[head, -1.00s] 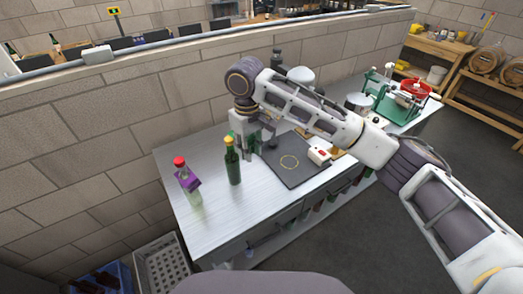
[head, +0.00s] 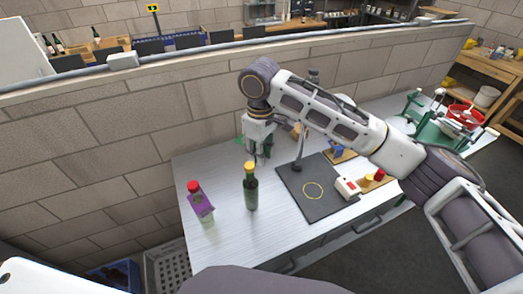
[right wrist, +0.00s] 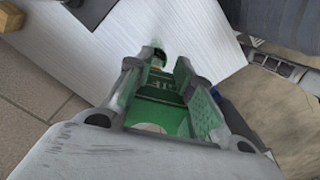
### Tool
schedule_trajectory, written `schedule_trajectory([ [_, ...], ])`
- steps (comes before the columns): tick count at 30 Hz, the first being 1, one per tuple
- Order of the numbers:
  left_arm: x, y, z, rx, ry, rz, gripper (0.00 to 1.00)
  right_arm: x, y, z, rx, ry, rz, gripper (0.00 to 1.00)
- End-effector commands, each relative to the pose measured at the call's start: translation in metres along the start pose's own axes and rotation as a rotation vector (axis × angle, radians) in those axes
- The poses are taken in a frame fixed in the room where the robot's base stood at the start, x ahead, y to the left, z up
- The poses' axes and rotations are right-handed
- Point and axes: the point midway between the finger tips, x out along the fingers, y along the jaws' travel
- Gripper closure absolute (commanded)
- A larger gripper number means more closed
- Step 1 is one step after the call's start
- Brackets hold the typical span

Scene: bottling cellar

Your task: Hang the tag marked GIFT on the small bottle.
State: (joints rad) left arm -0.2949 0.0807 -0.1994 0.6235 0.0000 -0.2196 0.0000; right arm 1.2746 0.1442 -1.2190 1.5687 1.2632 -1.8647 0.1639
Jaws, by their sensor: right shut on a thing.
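My right gripper (head: 258,152) is low over the back of the table, behind the dark green bottle with a yellow cap (head: 251,190). A clear bottle with a red cap (head: 194,187) stands to the left and wears a purple tag (head: 201,203). Both bottles are upright and apart from the gripper. Which one counts as small is not clear. My left gripper is out of view.
A dark mat (head: 292,186) with a yellow ring lies right of the green bottle. A white block with a red mark (head: 347,188) is at its right edge. A stone wall (head: 110,140) runs behind the table (head: 225,240). The table's front left is clear.

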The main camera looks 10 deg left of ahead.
Motion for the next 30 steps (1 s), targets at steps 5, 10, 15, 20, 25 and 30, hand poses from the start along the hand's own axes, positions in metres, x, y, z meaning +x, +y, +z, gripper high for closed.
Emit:
schedule_trajectory([
  [5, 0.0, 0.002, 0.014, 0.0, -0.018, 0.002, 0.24, 0.0, 0.0, 0.0, 0.0, 0.0, 0.0, 0.83],
  [10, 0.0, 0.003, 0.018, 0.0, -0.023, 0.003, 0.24, 0.001, 0.0, 0.0, 0.001, 0.0, 0.0, 0.83],
  [15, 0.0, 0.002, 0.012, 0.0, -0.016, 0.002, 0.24, 0.004, 0.0, 0.0, 0.001, 0.0, 0.0, 0.83],
  [20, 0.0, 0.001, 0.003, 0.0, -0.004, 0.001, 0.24, 0.011, 0.001, 0.0, 0.002, 0.0, 0.0, 0.83],
  [25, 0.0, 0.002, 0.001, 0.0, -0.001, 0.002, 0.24, 0.022, 0.001, 0.001, 0.001, -0.001, 0.0, 0.83],
  [30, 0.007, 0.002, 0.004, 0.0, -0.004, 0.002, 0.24, 0.035, 0.0, 0.0, 0.001, 0.001, 0.0, 0.83],
])
